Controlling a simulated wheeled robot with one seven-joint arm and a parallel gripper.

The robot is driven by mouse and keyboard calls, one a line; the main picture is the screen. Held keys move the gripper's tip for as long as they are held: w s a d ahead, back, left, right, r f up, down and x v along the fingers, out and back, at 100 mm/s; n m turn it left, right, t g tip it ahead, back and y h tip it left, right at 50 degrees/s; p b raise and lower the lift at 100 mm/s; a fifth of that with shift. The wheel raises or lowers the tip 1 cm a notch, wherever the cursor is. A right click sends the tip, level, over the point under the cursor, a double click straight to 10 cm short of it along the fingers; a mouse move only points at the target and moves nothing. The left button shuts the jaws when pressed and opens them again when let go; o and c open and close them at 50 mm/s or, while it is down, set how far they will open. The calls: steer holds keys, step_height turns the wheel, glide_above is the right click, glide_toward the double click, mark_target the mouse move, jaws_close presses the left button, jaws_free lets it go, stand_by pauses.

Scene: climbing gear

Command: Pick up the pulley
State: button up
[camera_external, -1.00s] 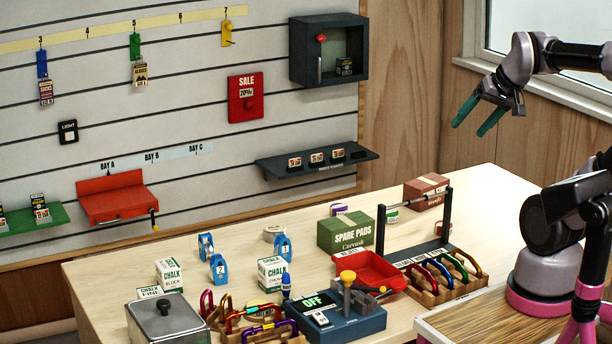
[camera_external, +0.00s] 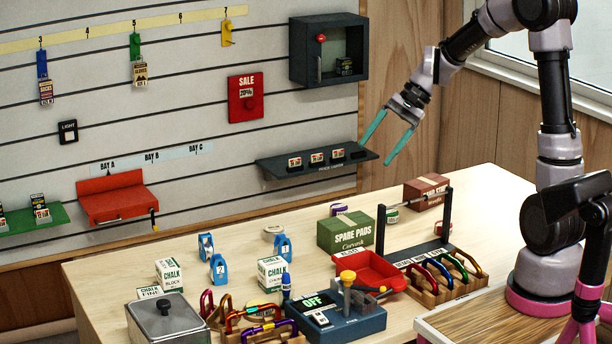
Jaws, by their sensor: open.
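Three blue pulley-like pieces stand on the left half of the wooden table: one at the back left (camera_external: 206,246), one in front of it with a tag that seems to read 2 (camera_external: 218,268), and one to the right with a tag that seems to read 1 (camera_external: 283,248). I cannot tell which one the task means. My gripper (camera_external: 376,151) is open and empty, its teal fingers spread and pointing down-left. It is in the air well above the table, up and to the right of all three blue pieces, near the dark wall shelf in the picture.
Chalk boxes (camera_external: 272,274) stand close to the blue pieces. A green Spare Pads box (camera_external: 346,233), a red tray (camera_external: 369,271), a carabiner rack (camera_external: 445,285), a scale-like device (camera_external: 335,318) and a metal tin (camera_external: 167,322) crowd the table. The back left table is clear.

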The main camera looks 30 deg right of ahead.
steer(key=w+a+f+m+g+y, duration=0.1)
steer(key=w+a+f+m+y, duration=0.25)
steer(key=w+f, duration=0.4)
steer(key=m+y, duration=0.2)
steer(key=m, duration=0.3)
glide_toward(284, 236)
steer(key=shift+t, duration=0.3)
steer(key=x, duration=0.4)
steer(key=shift+a+f, duration=0.1)
steer(key=shift+f, duration=0.2)
steer(key=shift+s+x, duration=0.2)
steer(key=shift+x, duration=2.8)
steer(key=shift+a+r+y, duration=0.1)
steer(key=shift+r+y, duration=0.1)
steer(key=shift+y, duration=0.05)
jaws_close()
